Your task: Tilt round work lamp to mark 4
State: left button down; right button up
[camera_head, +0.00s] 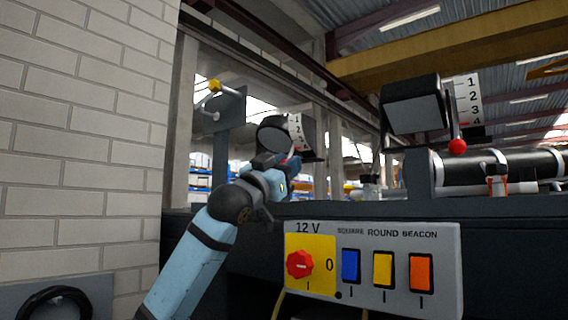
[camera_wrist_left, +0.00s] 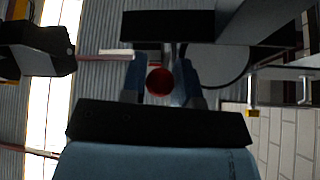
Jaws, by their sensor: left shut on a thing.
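The round work lamp (camera_head: 273,134) is dark and hangs above the chassis edge, left of centre in the head view. A white scale plate (camera_head: 296,130) with numbers stands at its right side; its lower marks are hard to read. My left gripper (camera_head: 286,163) reaches up to the lamp's lower right. In the wrist view the red ball knob (camera_wrist_left: 159,81) of the lamp's lever sits between the fingers of the left gripper (camera_wrist_left: 159,86), which is shut on it. In the head view the gripper mostly hides the knob. My right gripper is not in view.
The square work lamp (camera_head: 413,107) with its own scale (camera_head: 468,99) and red knob (camera_head: 457,147) stands to the right. A switch box (camera_head: 374,268) with a red rotary switch (camera_head: 300,264) and blue, yellow and orange switches is below. A brick wall (camera_head: 75,150) bounds the left.

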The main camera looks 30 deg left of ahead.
pick_arm(q)
jog(key=shift+w+f, duration=0.15)
jog(key=shift+f, duration=0.05)
jog(key=c, duration=1.2)
grip_release()
jog(key=o, duration=0.3)
jog(key=shift+w+d, duration=0.1)
jog(key=shift+w, duration=0.2)
jog(key=shift+s+f, duration=0.1)
jog(key=shift+s, duration=0.25)
jog(key=b+v, duration=0.4)
jog(key=v, duration=0.9)
jog(key=shift+f, duration=0.15)
